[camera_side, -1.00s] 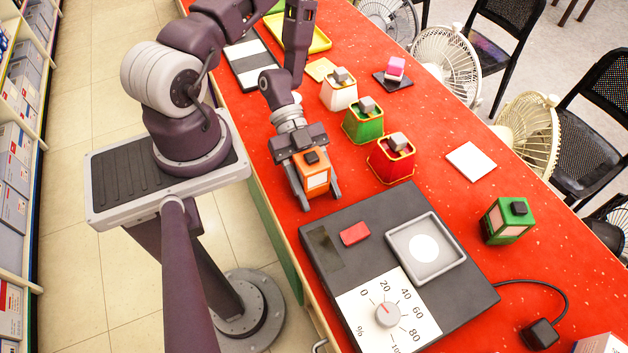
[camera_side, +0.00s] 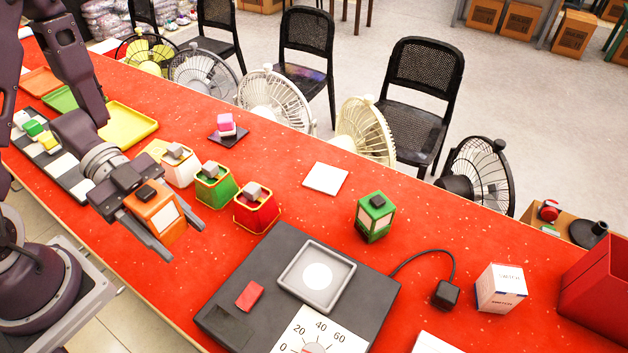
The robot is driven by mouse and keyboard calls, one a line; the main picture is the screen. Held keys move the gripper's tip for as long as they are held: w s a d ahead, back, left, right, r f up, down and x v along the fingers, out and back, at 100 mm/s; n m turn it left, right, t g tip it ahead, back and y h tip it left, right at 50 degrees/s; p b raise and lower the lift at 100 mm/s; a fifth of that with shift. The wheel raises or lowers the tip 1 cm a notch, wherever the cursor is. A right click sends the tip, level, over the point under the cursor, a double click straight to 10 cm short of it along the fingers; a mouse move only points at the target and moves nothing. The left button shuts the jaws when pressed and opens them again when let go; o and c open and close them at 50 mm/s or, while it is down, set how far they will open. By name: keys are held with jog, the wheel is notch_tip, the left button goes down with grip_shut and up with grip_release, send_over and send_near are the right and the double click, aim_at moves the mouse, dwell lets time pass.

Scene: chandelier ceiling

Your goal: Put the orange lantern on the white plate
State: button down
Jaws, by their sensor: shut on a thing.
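The orange lantern (camera_side: 160,217), with a dark cap and pale side panels, is between the fingers of my gripper (camera_side: 184,243) at the left in the side view. My gripper is shut on it, with the fingertips reaching past it. Whether the lantern touches the red table is hard to tell. The white plate (camera_side: 326,178) is a flat, empty square on the table, well to the right and farther back. A green lantern (camera_side: 374,217) stands to the right of the plate and nearer the camera.
White, green and red pots with grey knobs (camera_side: 255,209) stand just right of my gripper. A dark scale (camera_side: 240,298) lies in front. A pink lantern (camera_side: 226,123) sits on a dark plate.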

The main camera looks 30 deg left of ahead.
notch_tip(320, 180, up, 2)
jog(key=shift+r, duration=0.2)
jog(key=shift+w, duration=0.4)
jog(key=w+f+n+t, duration=0.1)
jog(key=w, duration=0.5)
jog(key=w+d+f+n+t, duration=0.1)
jog(key=w+t, duration=0.1)
jog(key=w, duration=0.5)
jog(key=w+f+n+t, duration=0.1)
jog(key=w+f+n, duration=0.1)
jog(key=w, duration=0.4)
jog(key=shift+w+d+y, duration=0.25)
jog(key=shift+w+y, duration=0.05)
jog(key=shift+w, duration=0.1)
jog(key=w+d+r+n+t+y, duration=0.1)
jog(key=w+d+n+t, duration=0.15)
jog(key=w, duration=0.65)
notch_tip(320, 180, up, 4)
jog(key=n+t+y, duration=0.2)
jog(key=n, duration=0.1)
send_over(336, 176)
jog(key=shift+m, duration=0.25)
notch_tip(336, 176, down, 15)
jog(key=shift+f, duration=0.3)
